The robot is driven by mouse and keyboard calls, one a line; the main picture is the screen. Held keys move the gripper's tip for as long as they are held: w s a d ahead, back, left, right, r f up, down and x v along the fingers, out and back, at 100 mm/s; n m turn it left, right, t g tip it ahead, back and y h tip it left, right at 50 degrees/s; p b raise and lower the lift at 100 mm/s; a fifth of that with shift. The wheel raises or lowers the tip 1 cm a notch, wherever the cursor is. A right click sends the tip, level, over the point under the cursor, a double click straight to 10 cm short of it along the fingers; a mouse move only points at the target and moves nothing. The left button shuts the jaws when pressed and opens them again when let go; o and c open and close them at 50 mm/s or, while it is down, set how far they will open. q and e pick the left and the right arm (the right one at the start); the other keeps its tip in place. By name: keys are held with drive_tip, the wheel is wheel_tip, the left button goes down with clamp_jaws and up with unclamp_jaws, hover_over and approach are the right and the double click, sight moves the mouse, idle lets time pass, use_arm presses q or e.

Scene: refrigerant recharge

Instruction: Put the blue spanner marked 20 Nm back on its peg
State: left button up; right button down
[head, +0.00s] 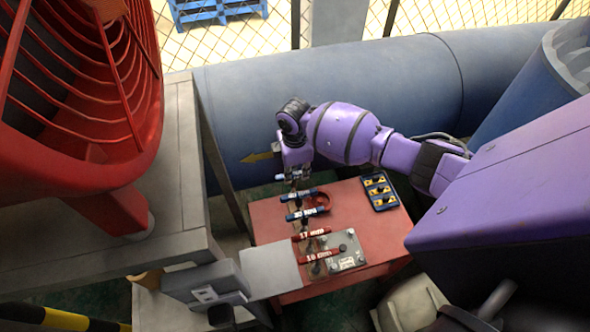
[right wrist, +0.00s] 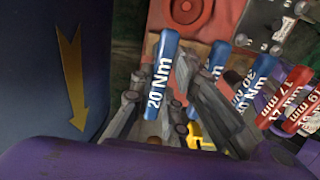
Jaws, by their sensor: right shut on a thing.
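The blue spanner marked 20 Nm (right wrist: 161,72) stands between the fingers of my right gripper (right wrist: 157,100) in the right wrist view, its label readable. The gripper is shut on it. In the head view my right gripper (head: 293,176) is above the far left edge of the red table (head: 345,198), just beyond a row of spanners. A blue spanner marked 30 Nm (right wrist: 250,86) and another blue handle (right wrist: 218,60) are to the right in the wrist view. The gripper hides the held spanner's lower end, and I cannot make out an empty peg. My left gripper is not in view.
Red spanners (head: 310,234) sit nearer in the row, beside a metal plate (head: 345,253). A dark blue tray with yellow pieces (head: 379,191) is at the table's far right. A large blue-grey pipe (head: 240,115) runs behind; a red-guarded fan (head: 85,95) stands left.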

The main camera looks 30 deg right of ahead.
drive_tip(key=shift+f, duration=0.6)
drive_tip(key=c, duration=1.6)
unclamp_jaws()
drive_tip(key=shift+f, duration=0.1)
drive_tip(key=shift+c, duration=0.2)
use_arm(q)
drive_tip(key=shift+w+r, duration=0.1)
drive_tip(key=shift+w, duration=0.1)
use_arm(e)
wheel_tip(320, 180, up, 12)
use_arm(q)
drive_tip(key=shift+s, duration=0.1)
use_arm(e)
drive_tip(key=shift+s+a, duration=0.1)
